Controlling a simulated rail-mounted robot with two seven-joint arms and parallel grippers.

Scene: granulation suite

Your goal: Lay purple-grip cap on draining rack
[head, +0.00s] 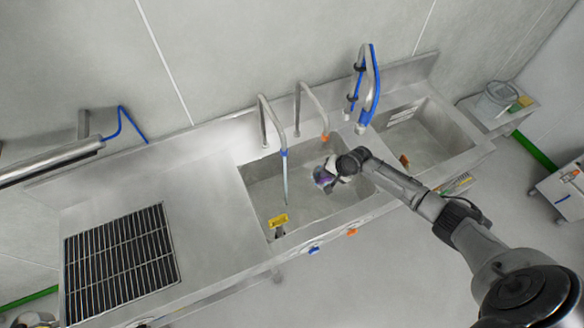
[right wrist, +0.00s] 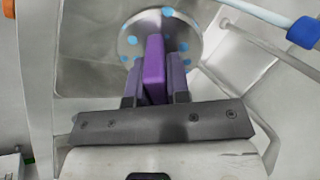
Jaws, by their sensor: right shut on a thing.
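The purple-grip cap (right wrist: 160,35) is a round metal disc with blue spots on its face and an upright purple grip (right wrist: 153,70). My right gripper (right wrist: 155,88) is shut on that grip in the right wrist view. In the head view the right gripper (head: 334,172) is over the left sink basin, with a bit of the cap (head: 323,177) showing at its tip. The draining rack (head: 120,255) is a dark slatted grille at the left end of the steel counter, with no cap on it.
Two curved taps (head: 270,115) stand behind the left basin (head: 262,185), with a pale line below the blue-tipped one. A blue hose sprayer (head: 370,95) stands right of them. A yellow tag (head: 278,220) is at the basin's front left. The counter (head: 195,200) between basin and rack is clear.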

